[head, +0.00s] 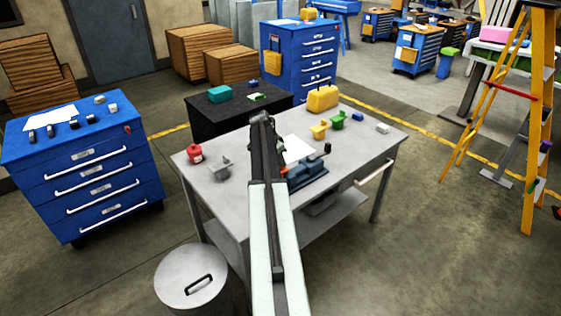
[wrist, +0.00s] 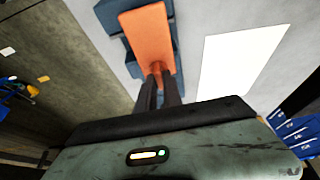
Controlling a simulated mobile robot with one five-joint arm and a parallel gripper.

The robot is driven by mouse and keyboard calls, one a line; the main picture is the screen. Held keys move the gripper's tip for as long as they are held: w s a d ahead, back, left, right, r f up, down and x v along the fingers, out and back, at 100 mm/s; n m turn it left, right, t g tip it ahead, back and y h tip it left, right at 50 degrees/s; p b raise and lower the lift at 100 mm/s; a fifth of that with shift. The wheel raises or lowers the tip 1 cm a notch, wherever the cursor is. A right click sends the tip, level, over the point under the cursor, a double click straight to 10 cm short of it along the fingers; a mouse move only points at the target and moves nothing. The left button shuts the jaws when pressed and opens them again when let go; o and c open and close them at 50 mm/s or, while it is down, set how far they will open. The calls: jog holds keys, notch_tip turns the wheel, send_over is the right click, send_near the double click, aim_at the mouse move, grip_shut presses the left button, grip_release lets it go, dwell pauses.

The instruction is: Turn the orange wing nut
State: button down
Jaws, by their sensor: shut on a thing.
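The orange wing nut (wrist: 151,38) fills the top middle of the wrist view, over a blue-grey jig (wrist: 106,14). My gripper (wrist: 158,76) has its two dark fingers shut on the near end of the wing nut. In the head view the jig (head: 308,180) sits on the grey workbench (head: 235,198), and a little of the wing nut (head: 284,168) shows beside my arm. My arm hides the fingers there.
A white sheet (head: 297,148) lies behind the jig, with a small dark part (head: 327,148) nearby. A red canister (head: 195,153) and a grey vise-like part (head: 220,167) stand left. Yellow and green parts (head: 338,120) and a yellow case (head: 322,98) stand at the back right.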

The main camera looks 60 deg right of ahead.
jog(key=c, duration=1.5)
grip_release()
jog(key=p+v, duration=0.7)
jog(key=shift+a+r, duration=0.1)
jog(key=shift+r, duration=0.3)
jog(key=shift+w, duration=0.15)
